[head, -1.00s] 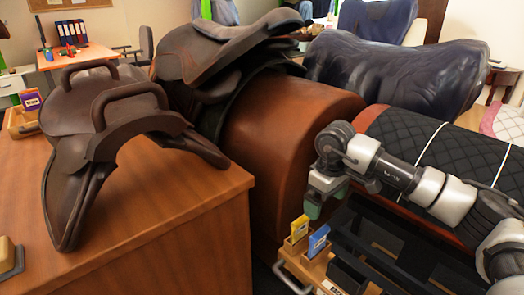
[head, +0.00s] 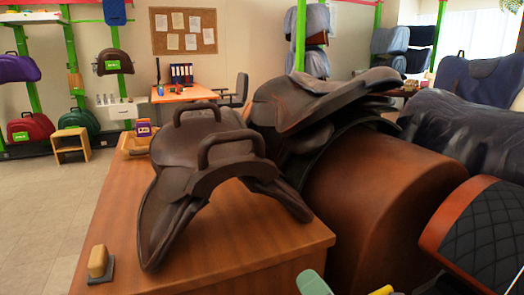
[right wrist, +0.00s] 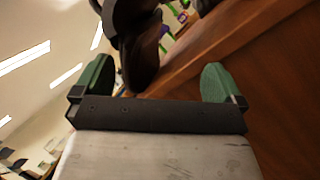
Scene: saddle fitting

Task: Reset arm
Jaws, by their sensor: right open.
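My right gripper shows in the right wrist view (right wrist: 156,84) with its two green fingers wide apart and nothing between them. In the head view only a green and grey piece of it (head: 312,284) shows at the bottom edge, in front of the wooden desk. A dark brown saddle with two hoop handles (head: 205,160) sits on the desk top (head: 235,230). In the wrist view a dark, curved saddle part (right wrist: 138,55) hangs beyond the fingers. My left gripper is not in view.
A second brown saddle (head: 310,105) rests on a large brown rounded stand (head: 385,210). A dark quilted pad (head: 490,230) lies at the right. A wooden-handled block (head: 98,262) lies on the desk's left. Tiled floor (head: 45,200) is open at the left.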

